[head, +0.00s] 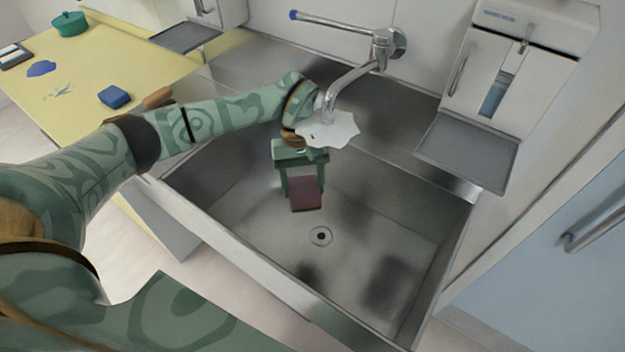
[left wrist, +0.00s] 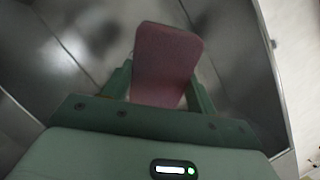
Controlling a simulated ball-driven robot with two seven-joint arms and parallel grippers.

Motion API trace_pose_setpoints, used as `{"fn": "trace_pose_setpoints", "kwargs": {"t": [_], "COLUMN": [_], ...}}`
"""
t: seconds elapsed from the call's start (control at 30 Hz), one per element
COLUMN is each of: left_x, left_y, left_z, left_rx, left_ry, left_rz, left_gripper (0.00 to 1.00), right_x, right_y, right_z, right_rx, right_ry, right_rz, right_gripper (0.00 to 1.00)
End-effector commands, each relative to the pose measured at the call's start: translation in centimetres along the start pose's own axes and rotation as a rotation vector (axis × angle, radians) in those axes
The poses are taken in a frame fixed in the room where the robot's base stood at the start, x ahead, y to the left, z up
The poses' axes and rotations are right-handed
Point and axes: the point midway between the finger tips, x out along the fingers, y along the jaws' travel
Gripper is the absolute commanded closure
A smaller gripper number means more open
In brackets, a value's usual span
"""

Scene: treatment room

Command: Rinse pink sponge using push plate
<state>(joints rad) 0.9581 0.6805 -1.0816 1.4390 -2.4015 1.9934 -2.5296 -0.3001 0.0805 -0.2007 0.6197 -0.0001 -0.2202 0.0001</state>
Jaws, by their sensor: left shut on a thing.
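My left gripper (head: 304,188) points down into the steel sink (head: 370,235) and is shut on the pink sponge (head: 306,195), which looks dark pink. In the left wrist view the sponge (left wrist: 165,62) sits between the two green fingers (left wrist: 158,88), its far end sticking out past them. The sponge hangs above the basin, behind the drain (head: 321,236). The tap (head: 350,80) has a long lever with a blue end (head: 293,15). A pale, splash-like patch (head: 330,130) lies under the spout, over my left wrist. I cannot tell which part is the push plate. My right gripper is out of view.
A wall dispenser (head: 520,60) with a grey tray (head: 467,150) stands right of the tap; another tray (head: 186,37) is at the upper left. The yellow table (head: 150,70) holds a blue sponge (head: 114,97), a green pot (head: 70,24) and a blue patch (head: 41,68). The basin's right side is clear.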

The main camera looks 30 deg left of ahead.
Motion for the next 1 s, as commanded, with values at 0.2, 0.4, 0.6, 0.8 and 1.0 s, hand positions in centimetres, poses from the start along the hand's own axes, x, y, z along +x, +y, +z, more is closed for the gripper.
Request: {"fn": "trace_pose_setpoints", "kwargs": {"t": [0.2, 0.4, 0.6, 0.8, 1.0], "left_x": [0.1, 0.5, 0.9, 1.1, 1.0], "left_y": [-1.8, -3.4, -4.3, -4.3, -4.3], "left_z": [1.2, 2.2, 2.7, 2.7, 2.7], "left_rx": [0.000, 0.001, 0.000, 0.000, 0.000], "left_ry": [0.001, 0.002, 0.000, 0.000, 0.000], "left_rz": [-0.001, -0.001, 0.000, 0.000, 0.000], "left_gripper": [0.64, 0.64, 0.64, 0.64, 0.64], "right_x": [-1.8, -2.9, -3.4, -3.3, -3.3], "right_y": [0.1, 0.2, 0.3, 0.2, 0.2], "right_z": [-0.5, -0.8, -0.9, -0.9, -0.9], "right_rx": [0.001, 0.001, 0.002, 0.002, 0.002], "right_ry": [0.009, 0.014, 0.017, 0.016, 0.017], "right_rz": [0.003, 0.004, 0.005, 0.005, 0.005], "right_gripper": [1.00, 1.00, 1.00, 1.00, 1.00]}}
